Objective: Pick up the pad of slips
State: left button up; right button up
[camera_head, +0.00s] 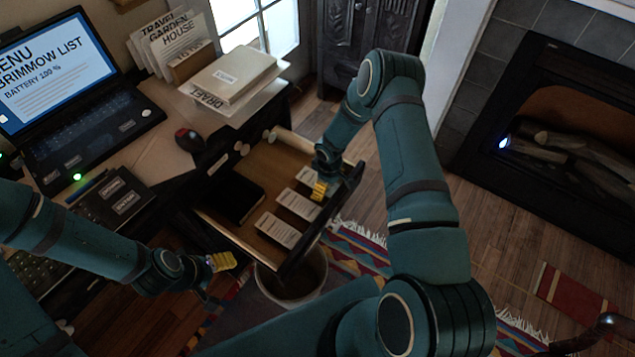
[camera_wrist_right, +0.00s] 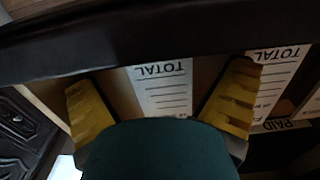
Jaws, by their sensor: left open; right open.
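Several white pads of slips lie in the open drawer: a near pad (camera_head: 278,230), a middle pad (camera_head: 297,205) and a far pad (camera_head: 308,178). My right gripper (camera_head: 319,190) is over the drawer's right end, by the far pad. In the right wrist view its open yellow fingers (camera_wrist_right: 162,103) stand on either side of a pad marked TOTAL (camera_wrist_right: 163,85). Contact with the pad cannot be told. Another TOTAL pad (camera_wrist_right: 275,72) shows beyond the right finger. My left gripper (camera_head: 222,262) is open and empty, outside the drawer at the lower left.
The drawer's dark front (camera_wrist_right: 160,42) crosses the wrist view close to my fingers. A black object (camera_head: 232,197) lies in the drawer's left part. A bin (camera_head: 293,283) stands below. The desk holds a laptop (camera_head: 75,125), a mouse (camera_head: 189,140) and a book stack (camera_head: 232,80).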

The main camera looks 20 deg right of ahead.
jog(key=shift+f, duration=0.2)
dwell(0.6)
jog(key=shift+c, duration=0.3)
jog(key=c, duration=0.9)
